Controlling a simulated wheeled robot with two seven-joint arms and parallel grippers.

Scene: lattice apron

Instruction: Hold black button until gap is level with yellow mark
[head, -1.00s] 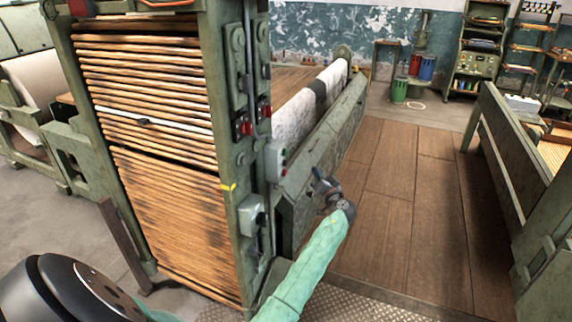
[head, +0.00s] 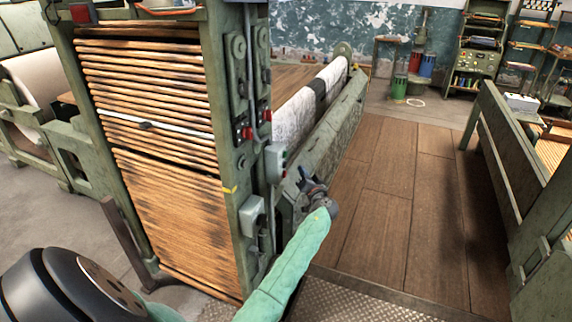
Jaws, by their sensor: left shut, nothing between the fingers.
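The lattice apron of wooden slats (head: 170,212) fills the green machine frame. A dark gap (head: 165,163) crosses it at a slant, its right end slightly above the yellow mark (head: 230,189) on the post. A grey control box (head: 275,164) is on the post's right side, with small green and red buttons on its right face. I cannot make out a black button. My left gripper (head: 306,180) is shut and empty, just right of and below the box. I cannot tell whether it touches anything. My right gripper is out of view.
Red switches (head: 246,133) and a second grey box (head: 252,215) stick out from the post near my left arm. A roller with pale cloth (head: 295,118) lies behind the box. The wooden floor (head: 385,200) to the right is clear.

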